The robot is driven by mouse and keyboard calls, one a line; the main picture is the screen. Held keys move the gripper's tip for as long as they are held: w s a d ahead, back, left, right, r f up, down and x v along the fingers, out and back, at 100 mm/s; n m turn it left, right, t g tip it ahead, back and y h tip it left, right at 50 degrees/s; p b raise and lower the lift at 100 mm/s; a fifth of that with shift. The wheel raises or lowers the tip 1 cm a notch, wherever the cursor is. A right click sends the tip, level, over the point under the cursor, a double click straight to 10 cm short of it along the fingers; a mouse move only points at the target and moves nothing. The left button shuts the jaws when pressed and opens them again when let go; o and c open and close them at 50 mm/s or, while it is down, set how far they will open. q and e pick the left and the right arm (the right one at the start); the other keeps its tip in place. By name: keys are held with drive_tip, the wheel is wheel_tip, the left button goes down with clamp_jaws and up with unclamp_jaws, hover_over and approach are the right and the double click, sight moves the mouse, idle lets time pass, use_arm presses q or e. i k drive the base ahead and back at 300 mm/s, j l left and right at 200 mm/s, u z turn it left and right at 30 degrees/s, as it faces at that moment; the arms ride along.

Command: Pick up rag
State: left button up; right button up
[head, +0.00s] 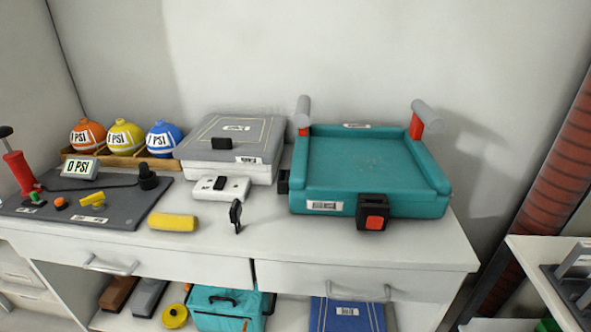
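I cannot tell for certain which thing is the rag. A soft-looking yellow roll (173,222) lies near the front edge of the white counter, left of the middle; it may be a rolled cloth. A flat blue item (346,314) with a white label is on the shelf below, partly cut off by the bottom of the picture; what it is made of is unclear. Neither of my grippers shows in the head view.
The white counter (270,240) holds a dark mat (120,208) with a pump, several coloured balls (125,137), a grey-lidded case (228,150), a small black upright piece (236,216) and a teal tray (365,165).

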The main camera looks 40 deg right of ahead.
sight(171, 223)
drive_tip(key=i+j+z, duration=0.85)
drive_tip(key=j, duration=0.3)
